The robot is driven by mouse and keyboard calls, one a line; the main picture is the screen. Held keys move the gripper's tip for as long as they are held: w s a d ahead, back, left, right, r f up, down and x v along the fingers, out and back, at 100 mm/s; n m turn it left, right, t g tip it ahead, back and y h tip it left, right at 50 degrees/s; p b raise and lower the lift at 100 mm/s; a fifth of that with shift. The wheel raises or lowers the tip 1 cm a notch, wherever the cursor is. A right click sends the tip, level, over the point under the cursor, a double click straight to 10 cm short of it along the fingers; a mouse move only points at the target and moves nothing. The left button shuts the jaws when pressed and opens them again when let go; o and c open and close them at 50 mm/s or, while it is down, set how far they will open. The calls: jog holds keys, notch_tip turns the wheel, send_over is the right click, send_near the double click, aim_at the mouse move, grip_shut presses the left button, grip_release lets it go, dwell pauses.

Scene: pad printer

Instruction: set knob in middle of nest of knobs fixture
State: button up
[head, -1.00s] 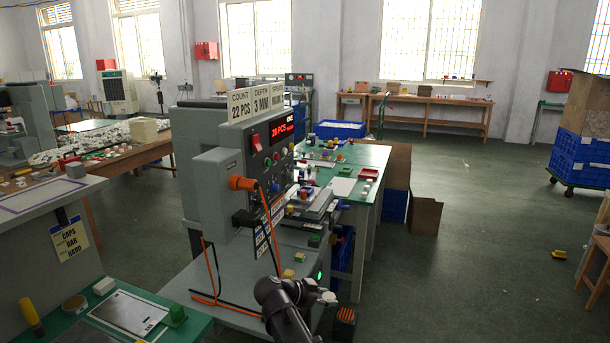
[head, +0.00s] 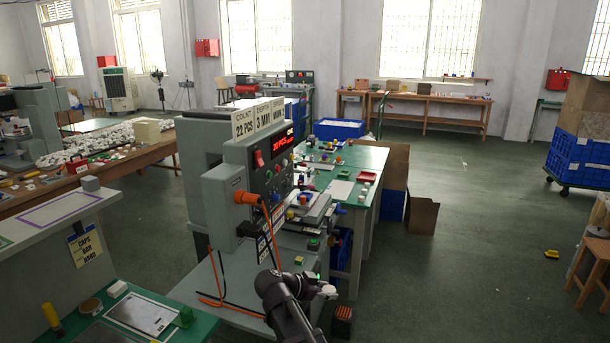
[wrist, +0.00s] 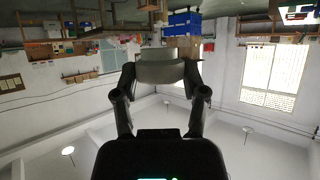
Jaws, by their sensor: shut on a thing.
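In the wrist view my gripper (wrist: 160,78) is shut on a grey, rounded thing, which looks like the knob (wrist: 160,54). It sits between the two fingertips. In the head view my arm rises at bottom centre, in front of the pad printer (head: 222,190). A small pale thing (head: 329,290) shows at the arm's end, too small to make out clearly. The knob and arm end are apart from the printer's work area. I cannot make out the knobs fixture for certain; small coloured parts lie around the printer's front and the green table (head: 368,160).
A grey bench (head: 45,235) with a caps sign and a green-topped table (head: 200,325) stand at left. Cardboard boxes (head: 421,214) stand beyond the green table. Blue crates (head: 580,160) and a stool (head: 592,270) are at right. The floor at right centre is mostly clear.

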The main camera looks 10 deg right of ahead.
notch_tip(320, 180, up, 7)
jog(key=p, duration=0.5)
jog(key=shift+p, duration=0.35)
